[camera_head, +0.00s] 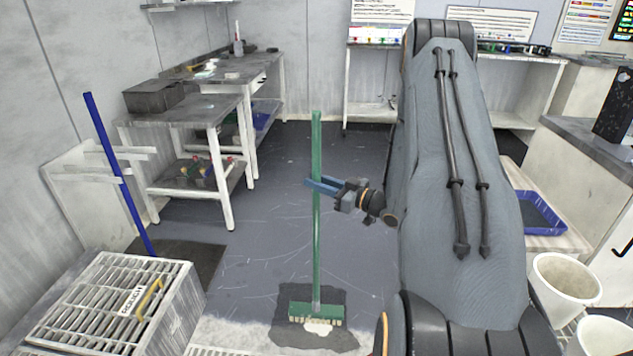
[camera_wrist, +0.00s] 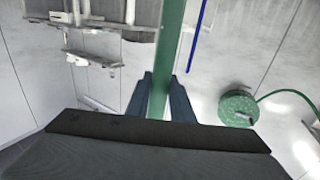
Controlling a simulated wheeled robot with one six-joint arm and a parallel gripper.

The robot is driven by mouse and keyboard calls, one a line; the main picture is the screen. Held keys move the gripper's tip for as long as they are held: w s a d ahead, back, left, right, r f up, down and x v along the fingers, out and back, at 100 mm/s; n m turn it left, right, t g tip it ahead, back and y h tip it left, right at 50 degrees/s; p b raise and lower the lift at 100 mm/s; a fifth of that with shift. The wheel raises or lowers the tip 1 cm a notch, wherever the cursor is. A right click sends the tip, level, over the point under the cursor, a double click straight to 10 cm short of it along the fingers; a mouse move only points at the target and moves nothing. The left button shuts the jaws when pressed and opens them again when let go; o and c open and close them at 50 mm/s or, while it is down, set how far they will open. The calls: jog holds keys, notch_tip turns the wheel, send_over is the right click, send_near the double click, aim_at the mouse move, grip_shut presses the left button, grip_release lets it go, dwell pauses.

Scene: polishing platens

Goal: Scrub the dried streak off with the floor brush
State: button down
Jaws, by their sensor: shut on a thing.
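The floor brush has a long green handle (camera_head: 316,160) and a wide green head (camera_head: 316,309) with pale bristles. It stands almost upright, its head down at the floor. My gripper (camera_head: 318,186) has its blue fingers shut around the handle, above its middle. The wrist view also shows the handle (camera_wrist: 168,45) between my gripper's fingers (camera_wrist: 160,88). A whitish patch (camera_head: 318,328), perhaps the dried streak, shows at the front edge of the brush head, on a dark patch of floor (camera_head: 345,300). The head hides part of it, and I cannot tell its full extent.
A slatted box (camera_head: 120,300) stands at the front left, near a leaning blue pole (camera_head: 118,170). Grey benches (camera_head: 185,110) line the left wall. White buckets (camera_head: 567,285) and a blue tray (camera_head: 540,212) are at the right. The floor (camera_head: 250,220) behind the brush is clear.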

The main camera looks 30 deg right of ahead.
jog(key=shift+s+a, duration=0.1)
jog(key=s+a+p, duration=0.1)
jog(key=s+p, duration=0.1)
jog(key=shift+s+a+r, duration=0.15)
jog(key=shift+s+a, duration=0.2)
jog(key=shift+a, duration=0.05)
dwell(0.5)
jog(key=shift+s+a+f+p, duration=0.15)
jog(key=shift+s+a+p, duration=0.35)
jog(key=shift+s, duration=0.25)
jog(key=shift+s+a+f+p, duration=0.15)
jog(key=shift+s+a+p, duration=0.35)
jog(key=shift+s, duration=0.2)
jog(key=shift+s+a+r+p, duration=0.15)
jog(key=shift+s+a+p, duration=0.4)
jog(key=shift+s, duration=0.35)
jog(key=shift+w, duration=0.15)
